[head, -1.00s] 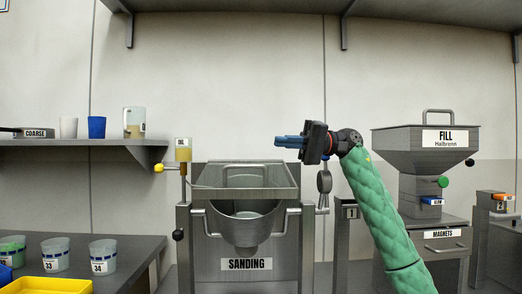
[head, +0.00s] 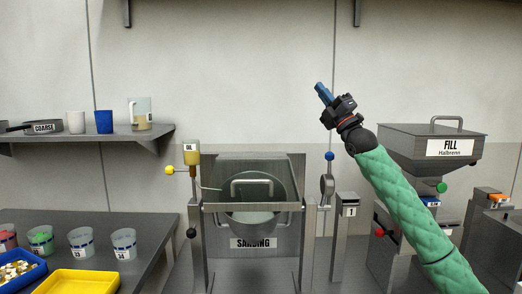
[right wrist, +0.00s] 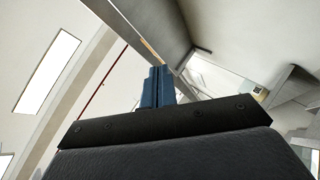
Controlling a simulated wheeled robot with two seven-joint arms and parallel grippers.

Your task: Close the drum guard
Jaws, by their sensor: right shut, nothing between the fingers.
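The drum guard (head: 252,207) is a grey metal frame with a bar handle (head: 252,182) at the sanding station. Through and below it I see the rounded metal drum (head: 255,219). I cannot tell exactly how far the guard is tilted. My right gripper (head: 322,92) is up in the air, right of and above the guard, clear of it. Its blue fingers point up and left and are shut on nothing. They also show in the right wrist view (right wrist: 157,86), pointing away from the station. My left gripper is out of view.
A gauge-like post with a blue knob (head: 329,157) stands right of the station, and an oil cup (head: 191,151) with a yellow knob stands left. Cups and a yellow tray (head: 82,283) are on the left table. The air above the guard is free.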

